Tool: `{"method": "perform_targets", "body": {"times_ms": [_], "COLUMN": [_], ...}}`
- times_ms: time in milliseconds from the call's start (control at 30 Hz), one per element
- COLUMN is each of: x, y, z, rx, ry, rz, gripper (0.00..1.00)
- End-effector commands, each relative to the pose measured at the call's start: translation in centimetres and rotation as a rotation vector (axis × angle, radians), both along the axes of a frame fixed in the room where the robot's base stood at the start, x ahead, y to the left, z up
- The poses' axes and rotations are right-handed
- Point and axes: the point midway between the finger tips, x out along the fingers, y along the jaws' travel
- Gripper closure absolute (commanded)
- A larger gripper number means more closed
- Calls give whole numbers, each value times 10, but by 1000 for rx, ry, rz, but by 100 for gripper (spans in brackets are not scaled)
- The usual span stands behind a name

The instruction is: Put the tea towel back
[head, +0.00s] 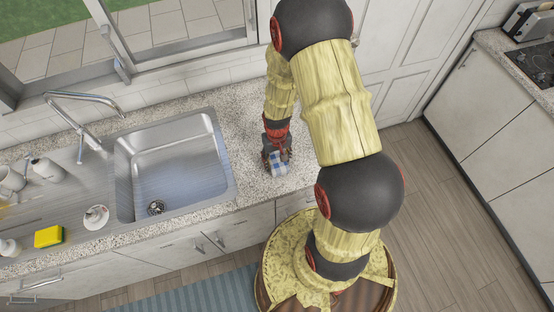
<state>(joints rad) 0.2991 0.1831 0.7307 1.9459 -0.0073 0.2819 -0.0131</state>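The tea towel (279,165), a small blue-and-white checked cloth, is on or just above the speckled counter to the right of the sink. My gripper (277,155) points down right at the towel, and its dark fingers overlap the cloth's upper part. The fingertips are too small and too covered to show whether they are closed on the cloth. I cannot tell whether the towel touches the counter.
The steel sink (172,165) with its tap (85,125) lies left of my gripper. A yellow sponge (48,237), a white bottle (47,170) and a mug (12,180) stand further left. The counter (245,115) around the towel is clear. A window is behind the sink.

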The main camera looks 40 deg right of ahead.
Motion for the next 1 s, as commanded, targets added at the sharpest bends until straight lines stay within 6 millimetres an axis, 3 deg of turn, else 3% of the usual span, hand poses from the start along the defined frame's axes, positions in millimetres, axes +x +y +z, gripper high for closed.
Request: {"method": "perform_targets", "body": {"times_ms": [300, 667, 767, 1000], "x": [0, 0, 1, 1], "y": [0, 0, 0, 0], "z": [0, 4, 14, 62], "rx": [0, 0, -1, -1], "ry": [0, 0, -3, -5], "rz": [0, 0, 0, 0], "gripper": [31, 31, 31, 31]}}
